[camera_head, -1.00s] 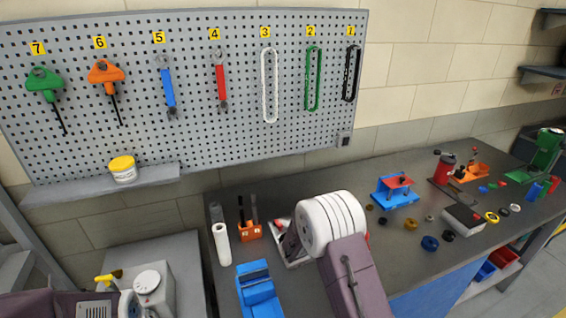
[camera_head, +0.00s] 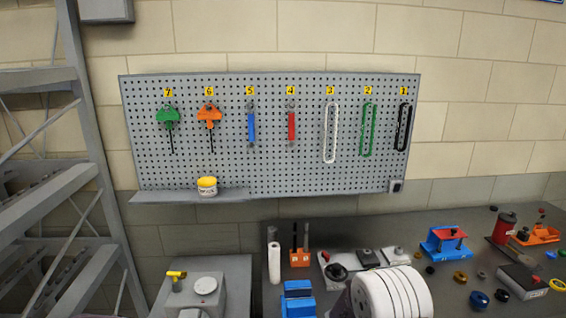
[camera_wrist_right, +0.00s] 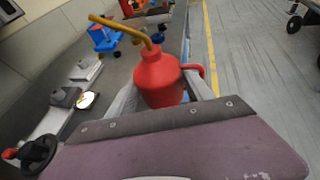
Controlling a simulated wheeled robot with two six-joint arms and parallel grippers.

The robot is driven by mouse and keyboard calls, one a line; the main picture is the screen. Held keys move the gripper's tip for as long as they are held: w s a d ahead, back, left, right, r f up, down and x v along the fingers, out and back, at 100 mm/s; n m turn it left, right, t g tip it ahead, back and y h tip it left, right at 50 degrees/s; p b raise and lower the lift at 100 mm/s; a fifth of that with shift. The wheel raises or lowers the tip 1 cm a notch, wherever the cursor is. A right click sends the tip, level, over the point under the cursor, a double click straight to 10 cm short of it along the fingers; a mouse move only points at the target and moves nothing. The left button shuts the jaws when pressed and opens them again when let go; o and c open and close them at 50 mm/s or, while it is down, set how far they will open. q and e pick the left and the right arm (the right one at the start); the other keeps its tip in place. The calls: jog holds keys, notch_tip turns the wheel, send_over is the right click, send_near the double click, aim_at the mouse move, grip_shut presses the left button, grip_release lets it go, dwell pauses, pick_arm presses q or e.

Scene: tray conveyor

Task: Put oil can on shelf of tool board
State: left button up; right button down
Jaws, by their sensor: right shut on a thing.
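The tool board (camera_head: 270,130) hangs on the wall, with its grey shelf (camera_head: 155,196) along the lower left edge. A jar with a yellow lid (camera_head: 207,187) stands on that shelf, and the shelf is bare to its left and right. My right gripper (camera_wrist_right: 160,92) is shut on the red oil can (camera_wrist_right: 158,76) in the right wrist view. The can has a long yellow-brown spout and a red handle. The oil can and the right gripper do not show in the head view; only part of my right arm (camera_head: 390,295) does. My left gripper is not in view.
The workbench (camera_head: 400,235) carries a white roll, an orange tool holder (camera_head: 299,258), a blue vise (camera_head: 298,300) and a blue-and-red device (camera_head: 446,243). A grey cabinet (camera_head: 225,275) stands below the shelf. A metal rack (camera_head: 60,190) rises at the left.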

jog(key=s+a+f+n+t+y, duration=0.15)
jog(key=a+f+n+t, duration=0.25)
jog(key=a, duration=0.9)
jog(key=s+a+f, duration=0.2)
jog(key=s+f, duration=0.1)
jog(key=s, duration=0.5)
jog(key=shift+s+a+m, duration=0.15)
jog(key=shift+a+m, duration=0.1)
jog(key=shift+m, duration=0.05)
